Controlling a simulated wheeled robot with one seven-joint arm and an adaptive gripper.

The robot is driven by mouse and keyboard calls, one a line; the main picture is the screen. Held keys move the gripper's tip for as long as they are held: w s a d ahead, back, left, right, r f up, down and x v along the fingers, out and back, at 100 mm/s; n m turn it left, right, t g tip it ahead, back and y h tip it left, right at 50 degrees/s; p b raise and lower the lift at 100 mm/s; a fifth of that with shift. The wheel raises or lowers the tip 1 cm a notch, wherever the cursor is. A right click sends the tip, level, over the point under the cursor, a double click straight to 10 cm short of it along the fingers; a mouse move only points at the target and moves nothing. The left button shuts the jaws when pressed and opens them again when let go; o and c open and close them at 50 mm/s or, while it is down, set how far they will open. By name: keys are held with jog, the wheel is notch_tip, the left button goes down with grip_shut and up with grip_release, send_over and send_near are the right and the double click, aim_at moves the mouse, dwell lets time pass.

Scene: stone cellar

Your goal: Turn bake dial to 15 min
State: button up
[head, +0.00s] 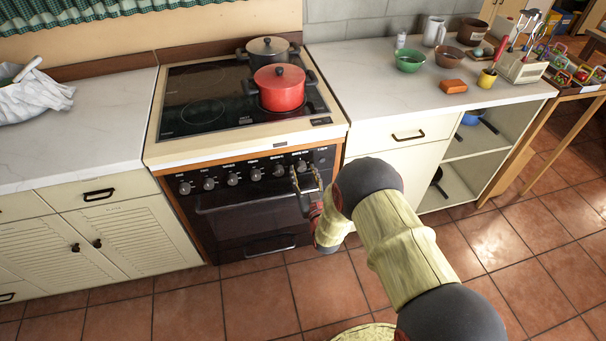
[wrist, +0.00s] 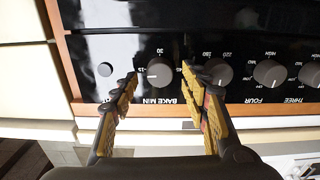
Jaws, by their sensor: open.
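The bake dial (wrist: 158,71) is a round dark grey knob on the oven's black panel, labelled "BAKE MIN" in the wrist view, which shows the panel upside down. Marks for 15 and 30 are printed around it. A small pale line shows on its face, but its exact setting is too small to tell. My gripper (wrist: 160,75) is open, with one finger on each side of the dial; small gaps seem to show. In the head view my gripper (head: 304,182) is at the right end of the knob row and largely hides the dial.
Several similar knobs (wrist: 217,71) sit in a row beside the dial, the nearest close to one finger. A small round button (wrist: 105,69) is on the other side. The oven handle (head: 250,201) runs below. A red pot (head: 280,92) stands on the stovetop.

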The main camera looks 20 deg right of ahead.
jog(key=shift+w, duration=0.5)
jog(key=c, duration=1.1)
jog(key=shift+c, duration=0.3)
